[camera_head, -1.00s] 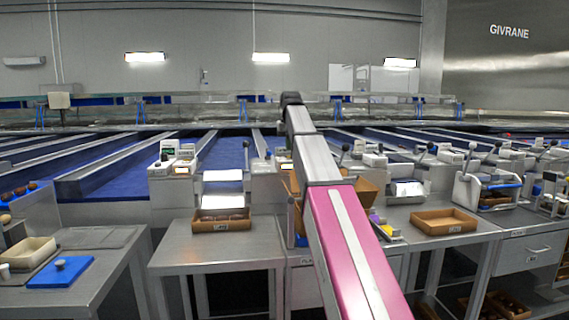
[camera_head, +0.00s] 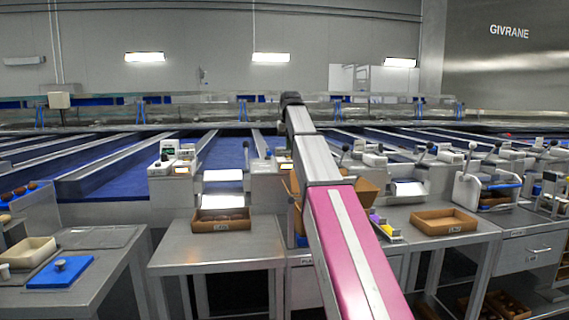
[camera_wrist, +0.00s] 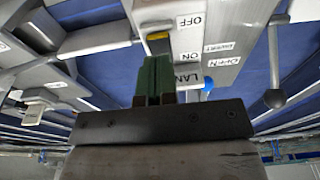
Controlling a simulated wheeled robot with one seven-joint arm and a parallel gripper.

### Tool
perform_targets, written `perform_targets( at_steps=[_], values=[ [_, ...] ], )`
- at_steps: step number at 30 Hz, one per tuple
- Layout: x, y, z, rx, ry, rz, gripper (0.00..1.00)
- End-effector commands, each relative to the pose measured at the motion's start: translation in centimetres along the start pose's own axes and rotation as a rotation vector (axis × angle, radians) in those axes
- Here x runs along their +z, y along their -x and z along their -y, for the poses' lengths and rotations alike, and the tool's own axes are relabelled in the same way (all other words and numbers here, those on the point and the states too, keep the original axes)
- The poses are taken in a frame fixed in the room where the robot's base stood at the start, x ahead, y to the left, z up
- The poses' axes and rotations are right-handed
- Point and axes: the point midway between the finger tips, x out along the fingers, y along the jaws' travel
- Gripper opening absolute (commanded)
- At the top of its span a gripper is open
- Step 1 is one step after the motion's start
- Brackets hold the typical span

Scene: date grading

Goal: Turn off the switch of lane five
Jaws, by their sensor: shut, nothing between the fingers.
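My gripper (camera_wrist: 154,62) shows in the wrist view with its two green fingers pressed together and nothing between them. The fingertips are at a grey switch housing, right beside a small yellow part (camera_wrist: 158,37) in a dark slot. An OFF label (camera_wrist: 190,20) and an ON label (camera_wrist: 188,57) sit beside this slot, turned in the picture. A lane label (camera_wrist: 188,76) is partly hidden by the fingers, so its number cannot be read. I cannot tell whether the fingers touch the switch. In the head view my arm hides the gripper.
A dark ball-ended lever (camera_wrist: 275,98) and a blue knob (camera_wrist: 208,84) stand close to the fingers. In the head view, a steel table (camera_head: 215,256) with a brown tray (camera_head: 221,226) stands at the front. Blue lanes (camera_head: 228,158) run behind the control boxes.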

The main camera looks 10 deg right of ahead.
Motion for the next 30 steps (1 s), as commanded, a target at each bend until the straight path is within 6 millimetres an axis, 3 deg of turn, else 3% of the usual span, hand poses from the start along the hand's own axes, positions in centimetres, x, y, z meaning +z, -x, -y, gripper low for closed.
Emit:
perform_targets(
  at_steps=[30],
  values=[
    [0.2,-1.3,0.0,0.0,0.0,0.0,0.0]
  ],
)
